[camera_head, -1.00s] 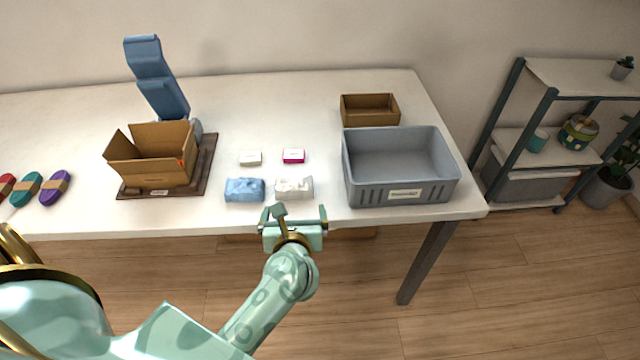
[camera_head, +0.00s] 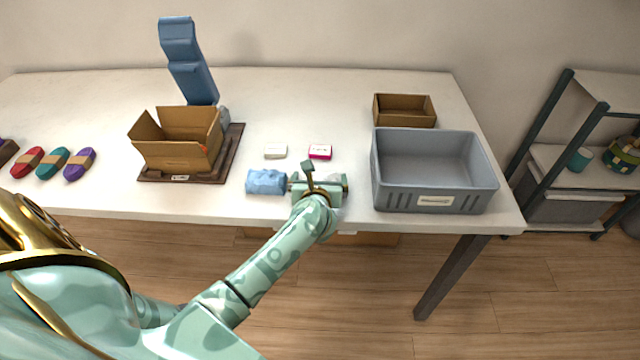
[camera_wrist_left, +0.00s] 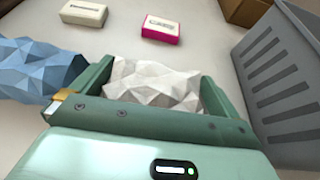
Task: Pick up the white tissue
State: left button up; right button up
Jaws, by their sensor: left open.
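The white tissue (camera_wrist_left: 155,85), a crumpled faceted lump, lies on the table between the two fingers of my left gripper (camera_head: 319,183) in the left wrist view. The gripper is open, with one finger on each side of the tissue; I cannot tell whether either touches it. In the head view the gripper hides most of the tissue. My right gripper is not in view.
A blue crumpled packet (camera_head: 266,182) sits just left of the gripper. A white box (camera_head: 275,151) and a pink-edged box (camera_head: 320,152) lie behind. A grey bin (camera_head: 436,203) stands to the right, an open cardboard box (camera_head: 180,155) to the left.

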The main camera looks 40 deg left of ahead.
pick_arm(q)
jog(key=shift+a+r, duration=0.1)
jog(key=shift+s, duration=0.1)
jog(key=shift+r, duration=0.1)
jog(key=c, duration=0.7)
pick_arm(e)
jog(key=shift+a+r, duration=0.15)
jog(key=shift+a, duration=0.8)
